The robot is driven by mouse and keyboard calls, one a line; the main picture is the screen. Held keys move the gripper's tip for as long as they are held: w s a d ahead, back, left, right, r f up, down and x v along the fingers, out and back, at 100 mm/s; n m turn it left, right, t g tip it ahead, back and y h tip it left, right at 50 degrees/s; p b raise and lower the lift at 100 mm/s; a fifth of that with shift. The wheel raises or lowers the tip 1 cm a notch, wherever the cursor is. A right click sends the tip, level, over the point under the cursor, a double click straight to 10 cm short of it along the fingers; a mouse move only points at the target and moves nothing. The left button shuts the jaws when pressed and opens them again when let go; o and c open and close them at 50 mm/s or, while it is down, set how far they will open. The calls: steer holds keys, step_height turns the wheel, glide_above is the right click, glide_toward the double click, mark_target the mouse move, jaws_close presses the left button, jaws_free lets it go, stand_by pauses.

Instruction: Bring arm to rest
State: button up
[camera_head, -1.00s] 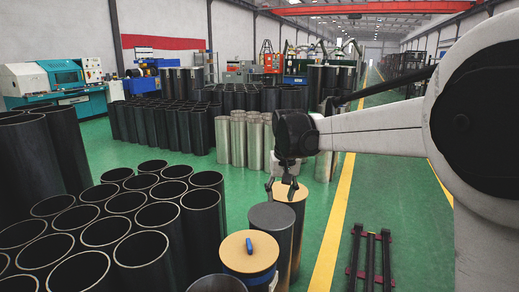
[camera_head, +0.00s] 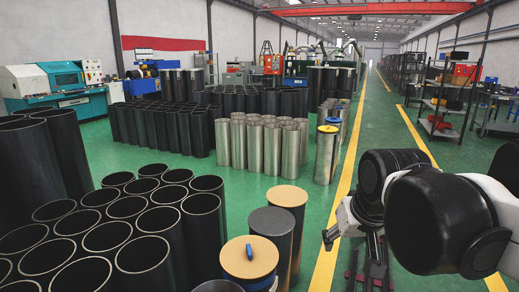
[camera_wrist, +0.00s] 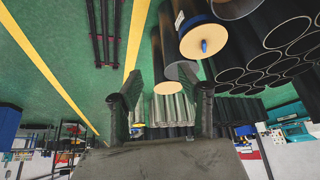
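My gripper (camera_head: 329,238) hangs at the lower right of the head view, over the floor right of the capped cylinders, partly hidden by my folded arm. In the wrist view, which is upside down, the two fingers of my gripper (camera_wrist: 160,90) stand apart with nothing between them. A tan-topped cylinder (camera_head: 287,197) stands upright, clear of the gripper. In front of it are a grey-topped cylinder (camera_head: 270,222) and a tan-topped one with a small blue object on it (camera_head: 236,262).
Several open black pipes (camera_head: 150,250) fill the left. Bare metal cylinders (camera_head: 237,147) stand behind, beside one with a yellow top (camera_head: 325,157). A dark red floor rack (camera_wrist: 107,30) lies near my arm. Shelving (camera_head: 440,100) stands far right. Green floor between is clear.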

steer(key=s+d+f, duration=0.1)
steer(key=s+f, duration=0.1)
steer(key=s, duration=0.3)
steer(key=s+d+f+t+p, duration=0.1)
steer(key=s+f, duration=0.1)
steer(key=s, duration=0.3)
steer(key=shift+d+f, duration=0.25)
steer(key=shift+d, duration=0.1)
